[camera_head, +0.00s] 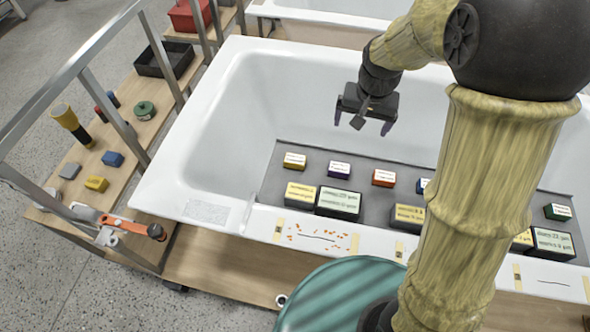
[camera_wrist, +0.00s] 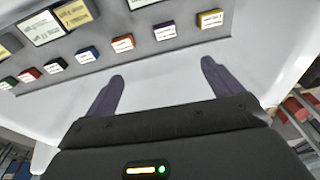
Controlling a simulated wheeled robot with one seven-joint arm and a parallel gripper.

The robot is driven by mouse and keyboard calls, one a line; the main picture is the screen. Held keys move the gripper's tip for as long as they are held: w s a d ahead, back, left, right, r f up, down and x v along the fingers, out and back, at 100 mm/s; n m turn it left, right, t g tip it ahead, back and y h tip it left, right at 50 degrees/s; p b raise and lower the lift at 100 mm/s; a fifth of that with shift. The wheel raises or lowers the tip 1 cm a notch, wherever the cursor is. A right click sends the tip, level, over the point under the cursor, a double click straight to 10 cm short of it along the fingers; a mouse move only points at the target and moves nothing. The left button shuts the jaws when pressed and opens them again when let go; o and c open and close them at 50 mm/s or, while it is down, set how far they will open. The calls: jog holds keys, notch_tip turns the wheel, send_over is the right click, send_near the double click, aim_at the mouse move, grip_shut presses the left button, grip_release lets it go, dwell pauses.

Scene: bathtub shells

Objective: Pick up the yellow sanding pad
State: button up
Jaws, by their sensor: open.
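A small yellow block (camera_head: 97,183), which looks like the yellow sanding pad, lies on the wooden bench at the left in the head view. It is beside a grey pad (camera_head: 70,170) and a blue pad (camera_head: 112,158). My gripper (camera_head: 372,125) is open and empty over the white bathtub shell (camera_head: 255,110), far to the right of the yellow pad. In the wrist view both fingers of my gripper (camera_wrist: 162,72) are apart with nothing between them. I cannot make out the yellow pad in the wrist view.
Several labelled boxes stand on a grey strip in the tub, including a yellow-topped one (camera_head: 294,160) and an orange one (camera_head: 383,177). A metal rail (camera_head: 70,70) rises between tub and bench. The bench also holds a yellow-black cylinder (camera_head: 70,122), a green round item (camera_head: 145,109) and a black tray (camera_head: 165,60).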

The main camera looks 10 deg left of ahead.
jog(key=w+a+f+b, duration=0.4)
jog(key=a+f+b, duration=0.2)
jog(key=a+f, duration=0.25)
jog(key=b, duration=0.4)
send_over(295, 158)
jog(key=s, duration=0.2)
notch_tip(295, 158, down, 4)
jog(key=shift+s+d, duration=0.1)
jog(key=shift+d, duration=0.1)
jog(key=shift+f, duration=0.15)
jog(key=f, duration=0.4)
jog(key=w+f, duration=0.1)
jog(key=f, duration=0.7)
jog(key=shift+w+b, duration=0.25)
jog(key=shift+b, duration=0.05)
jog(key=f, duration=0.5)
jog(key=shift+w+a, duration=0.2)
jog(key=shift+w, duration=0.1)
